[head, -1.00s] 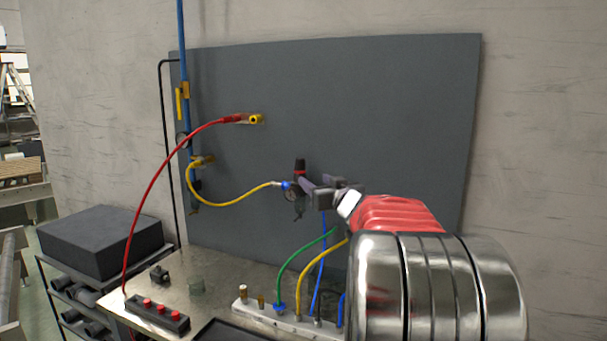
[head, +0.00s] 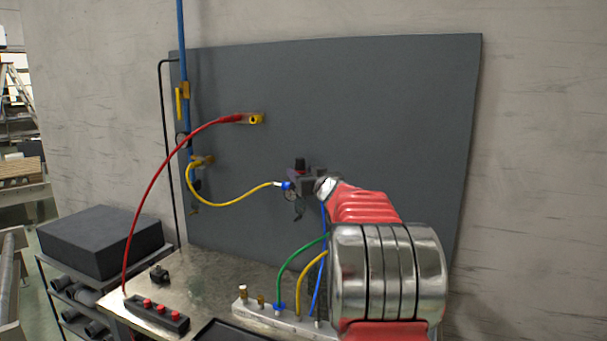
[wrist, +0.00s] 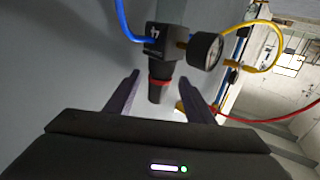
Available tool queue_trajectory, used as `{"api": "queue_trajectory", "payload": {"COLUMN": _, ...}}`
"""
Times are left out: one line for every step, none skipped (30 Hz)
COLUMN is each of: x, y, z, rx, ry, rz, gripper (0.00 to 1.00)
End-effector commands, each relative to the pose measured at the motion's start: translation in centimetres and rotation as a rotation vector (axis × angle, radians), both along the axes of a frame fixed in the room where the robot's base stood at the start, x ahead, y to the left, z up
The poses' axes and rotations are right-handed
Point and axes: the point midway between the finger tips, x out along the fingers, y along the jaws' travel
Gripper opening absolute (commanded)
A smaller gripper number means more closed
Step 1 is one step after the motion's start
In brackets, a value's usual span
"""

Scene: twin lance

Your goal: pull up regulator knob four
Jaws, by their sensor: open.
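Regulator four (wrist: 160,38), a black block marked 4 with a round gauge (wrist: 205,51), shows in the wrist view. Its black knob (wrist: 158,92) has a red ring at its base and points toward my gripper (wrist: 160,79). The gripper is open, with one dark finger on each side of the knob and visible gaps between. In the head view the knob (head: 300,164) stands upright on top of the regulator. There my gripper (head: 310,178) is close beside it at the right; its fingers are hard to make out.
A grey panel (head: 380,100) stands behind the regulator. A yellow hose (head: 235,199) and a blue hose (wrist: 124,22) join the regulator. A red hose (head: 155,177) arcs at the left. Below is a bench (head: 215,265) with a manifold (head: 265,312) and several hoses.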

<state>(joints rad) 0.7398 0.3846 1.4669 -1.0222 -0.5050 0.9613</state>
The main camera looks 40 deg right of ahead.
Motion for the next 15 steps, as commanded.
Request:
{"api": "queue_trajectory", "payload": {"x": 0.06, "y": -0.01, "z": 0.02, "rx": 0.000, "ry": 0.000, "rz": 0.000, "gripper": 0.49}}
{"api": "queue_trajectory", "payload": {"x": 0.07, "y": -0.02, "z": 0.02, "rx": 0.000, "ry": 0.000, "rz": 0.000, "gripper": 0.49}}
{"api": "queue_trajectory", "payload": {"x": 0.06, "y": -0.02, "z": 0.02, "rx": 0.000, "ry": 0.000, "rz": 0.000, "gripper": 0.49}}
{"api": "queue_trajectory", "payload": {"x": 0.06, "y": -0.02, "z": 0.02, "rx": 0.000, "ry": 0.000, "rz": 0.000, "gripper": 0.49}}
{"api": "queue_trajectory", "payload": {"x": 0.05, "y": -0.02, "z": 0.02, "rx": 0.000, "ry": 0.000, "rz": 0.000, "gripper": 0.49}}
{"api": "queue_trajectory", "payload": {"x": 0.05, "y": -0.02, "z": 0.02, "rx": 0.000, "ry": 0.000, "rz": 0.000, "gripper": 0.49}}
{"api": "queue_trajectory", "payload": {"x": 0.05, "y": -0.02, "z": 0.02, "rx": 0.000, "ry": 0.000, "rz": 0.000, "gripper": 0.49}}
{"api": "queue_trajectory", "payload": {"x": 0.03, "y": -0.02, "z": 0.02, "rx": 0.000, "ry": 0.000, "rz": 0.000, "gripper": 0.47}}
{"api": "queue_trajectory", "payload": {"x": 0.04, "y": -0.01, "z": 0.02, "rx": 0.000, "ry": 0.000, "rz": 0.000, "gripper": 0.45}}
{"api": "queue_trajectory", "payload": {"x": 0.03, "y": -0.02, "z": 0.02, "rx": 0.000, "ry": 0.000, "rz": 0.000, "gripper": 0.43}}
{"api": "queue_trajectory", "payload": {"x": 0.03, "y": -0.02, "z": 0.03, "rx": 0.000, "ry": 0.000, "rz": 0.000, "gripper": 0.40}}
{"api": "queue_trajectory", "payload": {"x": 0.03, "y": -0.02, "z": 0.02, "rx": 0.000, "ry": 0.000, "rz": 0.000, "gripper": 0.38}}
{"api": "queue_trajectory", "payload": {"x": 0.03, "y": -0.02, "z": 0.02, "rx": 0.000, "ry": 0.000, "rz": 0.000, "gripper": 0.36}}
{"api": "queue_trajectory", "payload": {"x": 0.03, "y": -0.02, "z": 0.02, "rx": 0.000, "ry": 0.000, "rz": 0.000, "gripper": 0.33}}
{"api": "queue_trajectory", "payload": {"x": 0.03, "y": -0.02, "z": 0.03, "rx": 0.000, "ry": 0.000, "rz": 0.000, "gripper": 0.31}}
